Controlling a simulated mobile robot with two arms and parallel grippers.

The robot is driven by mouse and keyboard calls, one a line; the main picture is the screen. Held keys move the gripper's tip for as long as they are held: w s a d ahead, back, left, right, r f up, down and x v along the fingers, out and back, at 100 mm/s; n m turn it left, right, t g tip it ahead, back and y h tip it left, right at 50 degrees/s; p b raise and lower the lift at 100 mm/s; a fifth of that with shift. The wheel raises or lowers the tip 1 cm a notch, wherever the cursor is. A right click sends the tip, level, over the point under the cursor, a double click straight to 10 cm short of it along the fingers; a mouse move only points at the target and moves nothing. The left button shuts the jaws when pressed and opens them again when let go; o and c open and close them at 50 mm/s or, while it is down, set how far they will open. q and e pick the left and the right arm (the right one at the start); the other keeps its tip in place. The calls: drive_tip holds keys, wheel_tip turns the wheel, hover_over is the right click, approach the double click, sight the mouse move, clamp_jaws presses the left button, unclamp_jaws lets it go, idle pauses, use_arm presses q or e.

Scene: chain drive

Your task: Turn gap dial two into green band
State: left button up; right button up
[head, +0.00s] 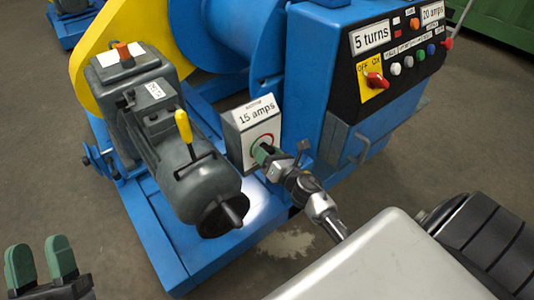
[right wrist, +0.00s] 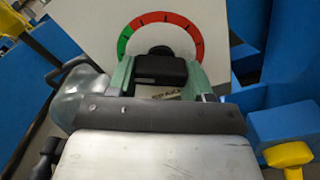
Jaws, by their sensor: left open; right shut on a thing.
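The dial's black knob (right wrist: 160,66) sits in front of a ring (right wrist: 190,27) that is mostly red, with a green part at its left, on a white panel. In the head view the dial is on the grey box labelled "15 amps" (head: 244,116); no number two is readable on it. My right gripper (head: 264,153) is at this dial. In the right wrist view its green fingers (right wrist: 160,80) are shut on the knob, one on each side. The knob's pointer cannot be made out. My left gripper (head: 41,262) is open and empty at the lower left, far from the dial.
A grey motor (head: 185,160) with a yellow-handled lever (head: 184,128) stands left of the box on a blue frame (head: 165,240). A black control panel (head: 400,60) with a red switch and several buttons is at the upper right. Grey floor (head: 80,190) is open at the left.

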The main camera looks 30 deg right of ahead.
drive_tip(key=o, duration=0.9)
use_arm(q)
drive_tip(key=shift+w+f+g+p, duration=0.3)
drive_tip(key=shift+w+f+g, duration=0.15)
drive_tip(key=shift+f+g, duration=0.25)
use_arm(e)
drive_tip(key=s, duration=0.7)
drive_tip(key=s+d, duration=0.1)
drive_tip(key=s, duration=0.2)
drive_tip(key=shift+s, duration=0.4)
